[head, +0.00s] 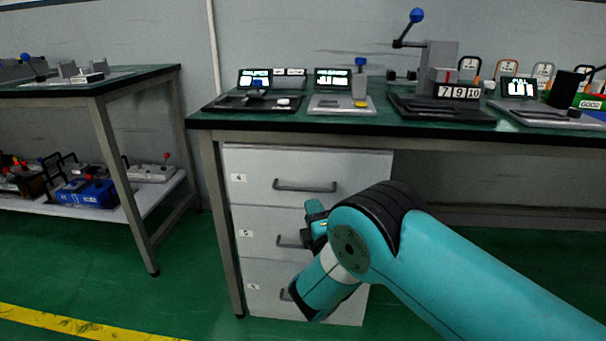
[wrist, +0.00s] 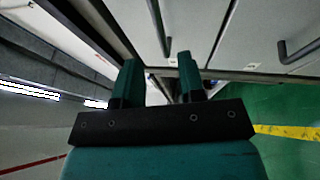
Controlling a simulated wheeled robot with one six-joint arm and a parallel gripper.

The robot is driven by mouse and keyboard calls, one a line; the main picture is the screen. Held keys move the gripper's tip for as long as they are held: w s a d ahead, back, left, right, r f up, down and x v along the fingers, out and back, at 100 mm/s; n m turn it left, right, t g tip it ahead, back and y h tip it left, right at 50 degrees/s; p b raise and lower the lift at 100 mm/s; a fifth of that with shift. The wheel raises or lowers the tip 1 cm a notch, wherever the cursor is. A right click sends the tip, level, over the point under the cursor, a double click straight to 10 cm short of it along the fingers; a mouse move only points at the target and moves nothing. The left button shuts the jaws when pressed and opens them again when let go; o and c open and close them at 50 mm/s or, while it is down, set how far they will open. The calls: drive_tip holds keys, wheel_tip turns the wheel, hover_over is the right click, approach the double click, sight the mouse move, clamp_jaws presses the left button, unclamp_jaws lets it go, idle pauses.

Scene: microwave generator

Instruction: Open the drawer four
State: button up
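Drawer four (head: 262,168) is the top drawer of a grey cabinet in the head view, with a label "4". It looks shut, and its dark bar handle (head: 305,187) is fully visible. My gripper (head: 315,215) is in front of the cabinet, lower than this handle and partly hidden by my own arm. In the wrist view my gripper (wrist: 160,72) has its two teal fingers apart with nothing between them. A drawer handle (wrist: 160,28), seemingly drawer four's, lies beyond the fingertips, apart from them.
Drawers five (head: 262,222) and six (head: 262,273) are below, their handles partly covered by my arm. The green tabletop (head: 420,135) above carries several devices. A second table (head: 110,85) stands at the left. The green floor (head: 190,270) between is clear.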

sight(303, 190)
drive_tip(key=shift+x, duration=4.4)
drive_tip(key=shift+c, duration=0.5)
clamp_jaws()
